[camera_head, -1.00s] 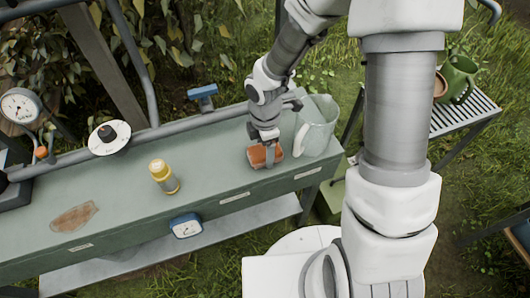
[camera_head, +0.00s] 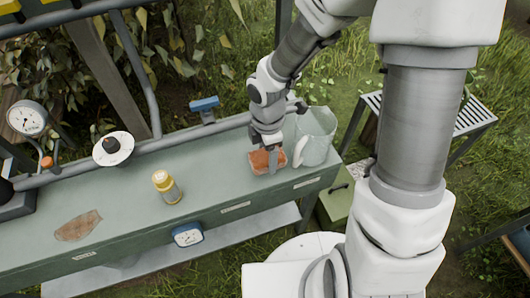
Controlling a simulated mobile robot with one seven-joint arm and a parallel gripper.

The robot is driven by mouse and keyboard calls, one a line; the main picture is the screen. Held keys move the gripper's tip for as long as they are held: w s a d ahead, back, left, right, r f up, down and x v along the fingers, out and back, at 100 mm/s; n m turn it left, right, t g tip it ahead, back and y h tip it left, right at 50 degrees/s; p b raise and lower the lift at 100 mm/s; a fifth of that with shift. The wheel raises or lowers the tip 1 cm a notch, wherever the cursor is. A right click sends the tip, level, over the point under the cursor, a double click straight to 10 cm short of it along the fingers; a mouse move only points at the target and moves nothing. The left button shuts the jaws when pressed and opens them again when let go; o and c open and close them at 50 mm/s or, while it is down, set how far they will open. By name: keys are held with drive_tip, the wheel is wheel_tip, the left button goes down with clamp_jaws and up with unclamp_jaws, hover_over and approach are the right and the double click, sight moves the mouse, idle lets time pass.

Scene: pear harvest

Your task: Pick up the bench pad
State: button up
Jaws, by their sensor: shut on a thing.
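The bench pad looks like the orange-brown block (camera_head: 260,161) on the right part of the green bench (camera_head: 215,180). My gripper (camera_head: 269,163) points down over it, with its fingers at the block's sides, and is shut on it. The block is at the bench top; I cannot tell whether it is lifted clear. The fingers hide part of it. A flat brown patch (camera_head: 78,225) lies at the left of the bench.
A clear jug (camera_head: 316,135) stands close to the right of my gripper. A yellow-capped bottle (camera_head: 167,187) stands mid-bench. A white disc with a black knob (camera_head: 113,148), a blue item (camera_head: 204,108) and a pipe are along the back. A blue-framed dial (camera_head: 187,234) is at the front edge.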

drive_tip(key=s+d+r+b, duration=0.2)
drive_tip(key=s+r, duration=0.3)
drive_tip(key=s, duration=0.4)
drive_tip(key=shift+s+d+r, duration=0.25)
drive_tip(key=shift+d+r, duration=0.05)
drive_tip(key=shift+r, duration=0.1)
drive_tip(key=o, duration=0.7)
drive_tip(key=shift+c, duration=0.2)
drive_tip(key=c, duration=0.5)
drive_tip(key=shift+w+r, duration=0.1)
drive_tip(key=shift+c, duration=0.2)
